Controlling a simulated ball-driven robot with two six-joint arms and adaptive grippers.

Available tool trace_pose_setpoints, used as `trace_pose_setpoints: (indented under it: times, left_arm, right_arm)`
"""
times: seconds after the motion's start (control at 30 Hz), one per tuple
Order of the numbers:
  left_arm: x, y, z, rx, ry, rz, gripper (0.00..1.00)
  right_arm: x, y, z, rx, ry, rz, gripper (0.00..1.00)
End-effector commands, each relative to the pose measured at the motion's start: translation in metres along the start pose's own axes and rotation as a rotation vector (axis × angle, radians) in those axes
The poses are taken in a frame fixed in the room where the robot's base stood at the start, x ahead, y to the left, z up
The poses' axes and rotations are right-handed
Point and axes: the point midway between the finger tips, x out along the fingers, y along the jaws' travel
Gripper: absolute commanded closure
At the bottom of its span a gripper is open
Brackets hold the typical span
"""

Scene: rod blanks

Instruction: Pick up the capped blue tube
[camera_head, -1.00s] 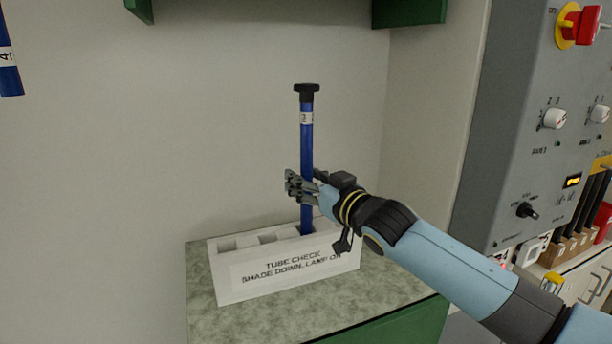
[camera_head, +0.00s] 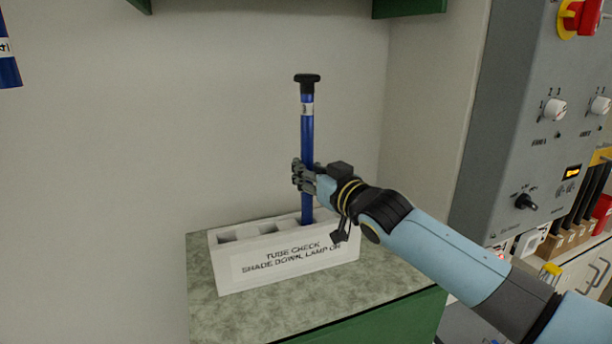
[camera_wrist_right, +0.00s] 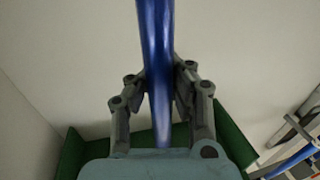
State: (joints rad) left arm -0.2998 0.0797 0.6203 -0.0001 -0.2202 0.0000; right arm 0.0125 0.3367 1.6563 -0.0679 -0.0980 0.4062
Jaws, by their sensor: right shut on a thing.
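The capped blue tube (camera_head: 307,128) stands upright in the head view, with a black cap on top and a white label below the cap. My right gripper (camera_head: 304,178) is shut on its lower part. The tube's lower end is at the white rack (camera_head: 222,272) marked "TUBE CHECK"; the rack's front wall hides whether it is still inside a slot. In the right wrist view the blue tube (camera_wrist_right: 156,50) runs between the two fingers of my gripper (camera_wrist_right: 160,85). My left gripper is not in view.
The rack stands on a speckled counter (camera_head: 205,310) against a plain wall, with other slots empty. A grey control panel (camera_head: 500,150) is to the right. A green shelf edge (camera_head: 410,8) is above. Another blue tube (camera_head: 8,65) shows at the far left edge.

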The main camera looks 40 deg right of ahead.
Motion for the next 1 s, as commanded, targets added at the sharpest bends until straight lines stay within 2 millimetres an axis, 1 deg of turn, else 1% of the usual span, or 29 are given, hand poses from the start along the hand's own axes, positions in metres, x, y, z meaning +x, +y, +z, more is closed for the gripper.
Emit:
trace_pose_setpoints:
  times: [0.57, 0.73, 0.8, 0.97, 1.0]
  left_arm:
    - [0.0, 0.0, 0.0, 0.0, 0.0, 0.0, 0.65]
    - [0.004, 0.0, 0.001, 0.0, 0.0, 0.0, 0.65]
    - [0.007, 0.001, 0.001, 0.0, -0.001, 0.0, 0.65]
    - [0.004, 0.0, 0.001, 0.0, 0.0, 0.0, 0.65]
    - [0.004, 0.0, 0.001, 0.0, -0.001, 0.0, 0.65]
  right_arm:
    - [0.0, 0.0, 0.0, 0.0, 0.0, 0.0, 1.0]
    - [-0.002, 0.0, -0.004, -0.001, 0.002, -0.001, 1.0]
    - [-0.004, -0.001, -0.008, -0.002, 0.002, 0.0, 1.0]
    - [-0.004, -0.001, -0.036, -0.001, 0.005, -0.001, 1.0]
    - [-0.004, -0.001, -0.045, -0.002, 0.005, -0.001, 1.0]
